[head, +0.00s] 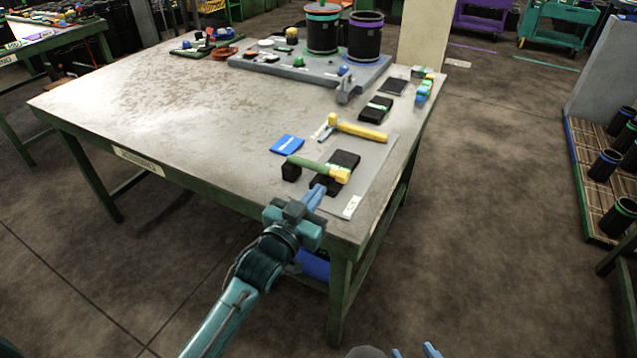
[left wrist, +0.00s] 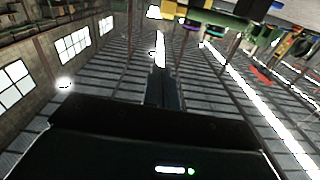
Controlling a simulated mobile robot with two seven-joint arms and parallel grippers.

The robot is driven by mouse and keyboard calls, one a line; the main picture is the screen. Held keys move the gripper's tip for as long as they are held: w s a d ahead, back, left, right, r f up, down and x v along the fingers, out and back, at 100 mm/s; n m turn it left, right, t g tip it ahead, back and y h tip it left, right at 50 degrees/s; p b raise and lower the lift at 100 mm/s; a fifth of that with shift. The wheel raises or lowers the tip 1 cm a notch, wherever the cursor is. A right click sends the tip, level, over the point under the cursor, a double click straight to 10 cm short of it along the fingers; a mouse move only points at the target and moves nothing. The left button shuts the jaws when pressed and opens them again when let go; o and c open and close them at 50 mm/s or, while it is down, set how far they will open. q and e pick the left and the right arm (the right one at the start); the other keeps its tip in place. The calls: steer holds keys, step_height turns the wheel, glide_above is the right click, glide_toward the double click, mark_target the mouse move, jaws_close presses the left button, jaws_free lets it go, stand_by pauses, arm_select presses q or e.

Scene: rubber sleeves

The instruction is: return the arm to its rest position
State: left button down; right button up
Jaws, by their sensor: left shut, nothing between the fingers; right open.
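My left arm reaches in from the bottom of the head view, and its left gripper (head: 316,194) is at the near right corner of the worktable (head: 160,115). Its blue fingers are shut and empty, close to the green-handled hammer (head: 318,168) and its black block. I cannot tell whether they touch the table. In the left wrist view the dark gripper body fills the bottom. My right gripper (head: 416,351) shows only as blue fingertips at the bottom edge, open and apart.
A yellow hammer (head: 357,129), a blue cloth-like piece (head: 287,144) and a grey mat (head: 377,165) lie on the table. Two black sleeves (head: 365,37) stand on a grey plate at the back. Floor right of the table is clear up to a rack of black cylinders (head: 605,165).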

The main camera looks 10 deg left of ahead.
arm_select(q)
steer(key=s+a+f+g+y+p, duration=0.1)
steer(key=s+f, duration=0.3)
steer(key=s, duration=0.4)
steer(key=s+a+f+n+g+y+p, duration=0.1)
steer(key=s+a+f+g, duration=0.2)
steer(key=s, duration=0.5)
steer(key=s+a+f+g+p, duration=0.1)
steer(key=s+a+f+g, duration=0.1)
steer(key=s+f, duration=0.4)
steer(key=shift+s+a+n+g+y, duration=0.2)
steer(key=shift+s+n+g+y, duration=0.15)
steer(key=shift+s, duration=0.8)
